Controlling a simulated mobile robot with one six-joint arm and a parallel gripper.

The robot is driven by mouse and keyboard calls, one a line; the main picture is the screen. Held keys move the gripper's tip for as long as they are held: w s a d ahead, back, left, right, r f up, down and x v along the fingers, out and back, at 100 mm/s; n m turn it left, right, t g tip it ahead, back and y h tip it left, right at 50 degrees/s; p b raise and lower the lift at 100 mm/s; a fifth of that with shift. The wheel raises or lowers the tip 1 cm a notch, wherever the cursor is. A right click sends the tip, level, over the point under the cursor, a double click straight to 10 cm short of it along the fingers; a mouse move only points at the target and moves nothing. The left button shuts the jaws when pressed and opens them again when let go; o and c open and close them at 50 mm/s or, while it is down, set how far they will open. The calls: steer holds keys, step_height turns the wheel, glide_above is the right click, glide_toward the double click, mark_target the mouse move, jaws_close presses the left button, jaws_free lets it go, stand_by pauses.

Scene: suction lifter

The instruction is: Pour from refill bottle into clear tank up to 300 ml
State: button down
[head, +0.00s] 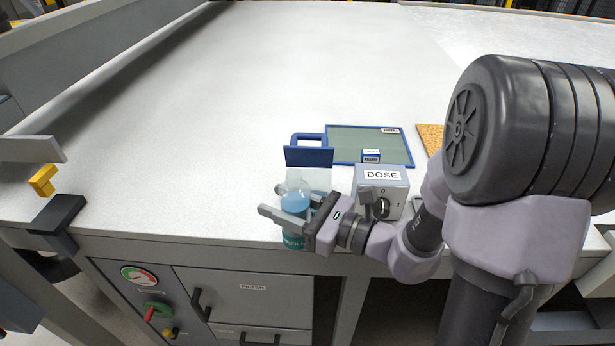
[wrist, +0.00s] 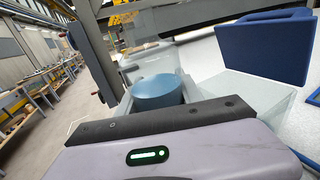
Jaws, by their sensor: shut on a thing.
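The refill bottle (head: 293,242) is clear with blue liquid and a teal label low on its side. It looks roughly upright at the table's front edge. My gripper (head: 287,212) is shut on it, and its fingers hide part of the bottle's middle. In the wrist view the blue liquid (wrist: 158,91) shows beyond the gripper palm. The clear tank (head: 318,178) appears as a pale see-through box just behind and right of the bottle. It also shows in the wrist view (wrist: 240,92). Its level marks cannot be read.
A grey DOSE box (head: 397,195) with a dark knob stands right of the bottle. Behind are a blue-rimmed panel (head: 365,145), an upright blue plate (head: 309,157) and an orange-brown mat (head: 430,137). A cabinet (head: 240,285) is below the edge.

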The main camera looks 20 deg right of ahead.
mark_target(282, 187)
steer(key=shift+w+r+p, duration=0.1)
steer(key=shift+r+p, duration=0.05)
steer(key=shift+p, duration=0.3)
steer(key=m+p, duration=0.2)
steer(key=p, duration=0.1)
steer(key=shift+w+r, duration=0.1)
steer(key=shift+r, duration=0.1)
steer(key=m+p, duration=0.1)
steer(key=p, duration=0.1)
steer(key=r+p, duration=0.1)
steer(key=p, duration=0.2)
steer(key=shift+w+d+r+m+g+h, duration=0.1)
steer(key=shift+d+r+m+g+h, duration=0.05)
steer(key=shift+r+m+g+h, duration=0.2)
steer(key=shift+w+f+m+g+p, duration=0.15)
steer(key=shift+f+m+g+p, duration=0.15)
steer(key=shift+m+p, duration=0.55)
steer(key=p, duration=0.2)
steer(key=r+m+p, duration=0.1)
steer(key=p, duration=0.1)
steer(key=shift+w+d+g, duration=0.2)
steer(key=shift+g, duration=0.05)
steer(key=shift+s+a+f+m+p, duration=0.15)
steer(key=shift+f+m+p, duration=0.4)
steer(key=shift+m+p, duration=0.4)
steer(key=shift+f+g, duration=0.3)
